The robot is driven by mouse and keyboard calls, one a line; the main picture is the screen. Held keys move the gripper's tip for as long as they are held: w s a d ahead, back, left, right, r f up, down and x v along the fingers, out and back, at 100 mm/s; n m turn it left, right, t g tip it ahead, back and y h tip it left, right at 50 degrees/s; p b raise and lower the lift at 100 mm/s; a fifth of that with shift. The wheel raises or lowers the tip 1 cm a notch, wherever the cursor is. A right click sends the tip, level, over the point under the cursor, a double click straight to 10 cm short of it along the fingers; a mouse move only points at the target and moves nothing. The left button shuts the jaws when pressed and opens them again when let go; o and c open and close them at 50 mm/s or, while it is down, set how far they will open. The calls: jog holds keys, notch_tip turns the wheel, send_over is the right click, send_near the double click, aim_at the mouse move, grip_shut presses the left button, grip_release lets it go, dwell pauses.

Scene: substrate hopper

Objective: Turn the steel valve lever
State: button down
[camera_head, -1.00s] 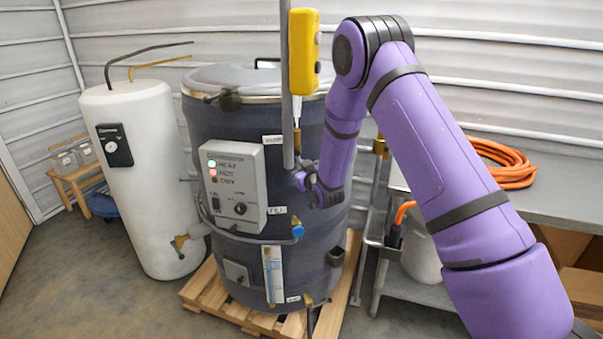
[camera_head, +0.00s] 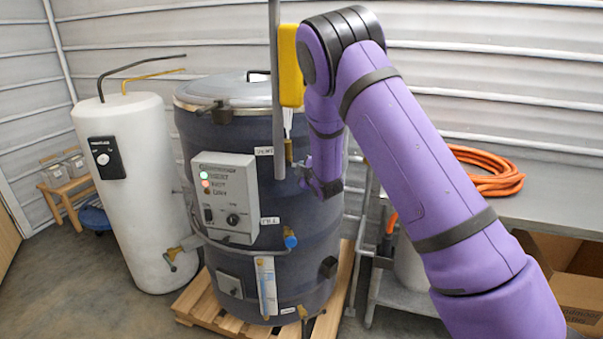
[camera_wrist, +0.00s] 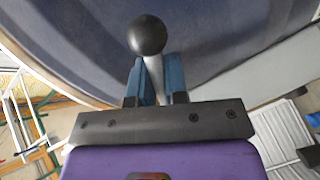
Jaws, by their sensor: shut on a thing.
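The steel valve lever (camera_wrist: 154,80) shows in the wrist view as a short pale shaft with a round black knob (camera_wrist: 147,35) at its end. My gripper (camera_wrist: 156,66) is shut on the shaft just below the knob, with one blue finger on each side. In the head view, my wrist (camera_head: 327,187) is at the right side of the dark drum (camera_head: 245,140). There the fingers and most of the lever are hidden or too small to make out.
A grey control box (camera_head: 226,197) with lit lamps is on the drum's front. A steel pole (camera_head: 276,90) and a yellow box (camera_head: 291,65) hang before the drum. A white tank (camera_head: 130,200) stands left. A bench (camera_head: 540,205) with an orange hose (camera_head: 487,172) is right.

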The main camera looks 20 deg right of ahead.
jog(key=shift+d+r+n+h, duration=0.1)
jog(key=shift+r+n+h, duration=0.2)
jog(key=shift+r+n, duration=0.45)
jog(key=shift+d+r+n+h, duration=0.1)
jog(key=shift+r+n+h, duration=0.2)
jog(key=shift+n, duration=0.85)
jog(key=shift+r, duration=0.1)
jog(key=c, duration=1.2)
grip_release()
jog(key=shift+o, duration=0.2)
jog(key=shift+s, duration=0.1)
jog(key=s+r, duration=0.2)
jog(key=s, duration=0.8)
jog(key=shift+s+a, duration=0.2)
jog(key=shift+s, duration=0.05)
